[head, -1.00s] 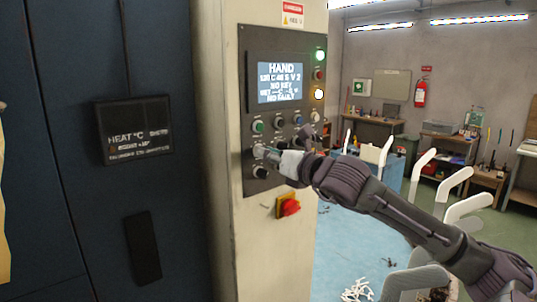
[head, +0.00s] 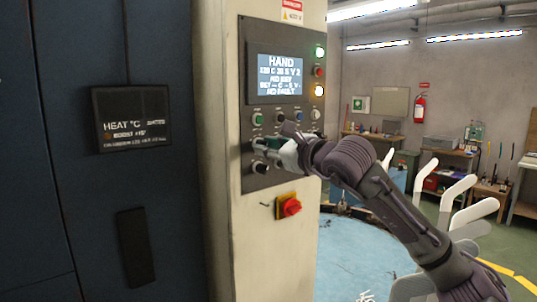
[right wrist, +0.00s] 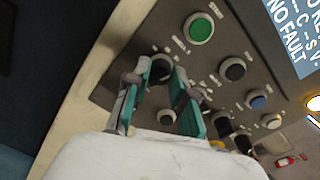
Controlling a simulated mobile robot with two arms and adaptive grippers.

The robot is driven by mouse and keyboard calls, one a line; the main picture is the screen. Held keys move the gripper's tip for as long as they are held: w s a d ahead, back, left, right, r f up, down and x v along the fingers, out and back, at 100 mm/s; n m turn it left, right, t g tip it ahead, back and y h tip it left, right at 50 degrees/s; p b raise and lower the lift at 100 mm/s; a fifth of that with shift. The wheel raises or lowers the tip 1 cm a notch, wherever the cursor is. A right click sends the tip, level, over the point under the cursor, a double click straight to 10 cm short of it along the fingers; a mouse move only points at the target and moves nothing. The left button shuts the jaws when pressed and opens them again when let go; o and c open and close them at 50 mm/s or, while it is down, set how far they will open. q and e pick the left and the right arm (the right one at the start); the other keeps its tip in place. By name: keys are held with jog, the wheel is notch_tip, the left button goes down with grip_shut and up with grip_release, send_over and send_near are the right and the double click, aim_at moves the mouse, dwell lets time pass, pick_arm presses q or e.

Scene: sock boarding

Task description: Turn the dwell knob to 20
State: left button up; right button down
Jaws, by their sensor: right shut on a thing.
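The grey control panel (head: 290,60) carries a lit screen (head: 279,76) headed HAND; its blurred second line seems to read 20 S. My right gripper (head: 259,145) is at the lower left of the panel, its fingertips closed on a dark knob. In the right wrist view the green-padded fingers (right wrist: 161,74) sit on either side of that black knob (right wrist: 160,64). The knob's label and pointer are too small or hidden to read. A lower knob (head: 260,167) shows below the gripper. My left gripper is out of view.
A green button (head: 257,119) and other knobs sit close above the gripper. A red switch on yellow (head: 290,207) is below the panel. A dark blue cabinet with a heat display (head: 132,118) stands left.

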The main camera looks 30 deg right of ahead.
jog(key=shift+n+b, duration=0.6)
jog(key=shift+n, duration=3)
jog(key=c, duration=1)
grip_release()
jog(key=shift+o, duration=0.2)
jog(key=shift+s, duration=0.1)
